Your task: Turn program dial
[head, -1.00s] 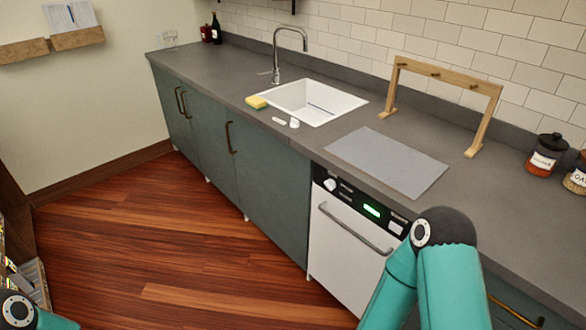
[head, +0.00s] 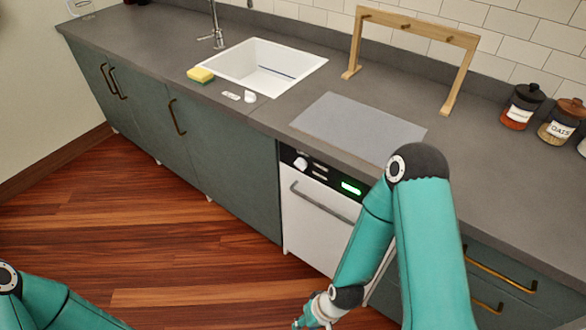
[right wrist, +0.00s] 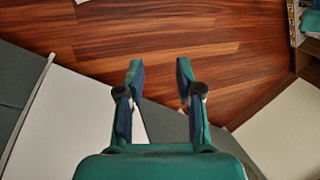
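The white dishwasher (head: 316,228) is built in under the counter, with its door shut. Its round white program dial (head: 301,163) is at the left end of the black control strip, and a lit green display (head: 351,188) is to its right. My right gripper (right wrist: 158,72) is open and empty in the right wrist view, over the wood floor. In the head view my right arm reaches down in front of the dishwasher's right side, below the dial and apart from it; its gripper is mostly out of frame. Only my left arm's links show at the bottom left.
A grey horizontal handle (head: 322,204) crosses the dishwasher door. Above, the counter holds a grey mat (head: 358,125), a wooden rack (head: 452,70), jars (head: 522,105), a sponge (head: 201,75) and a sink (head: 265,65). The wood floor (head: 150,230) left of the dishwasher is clear.

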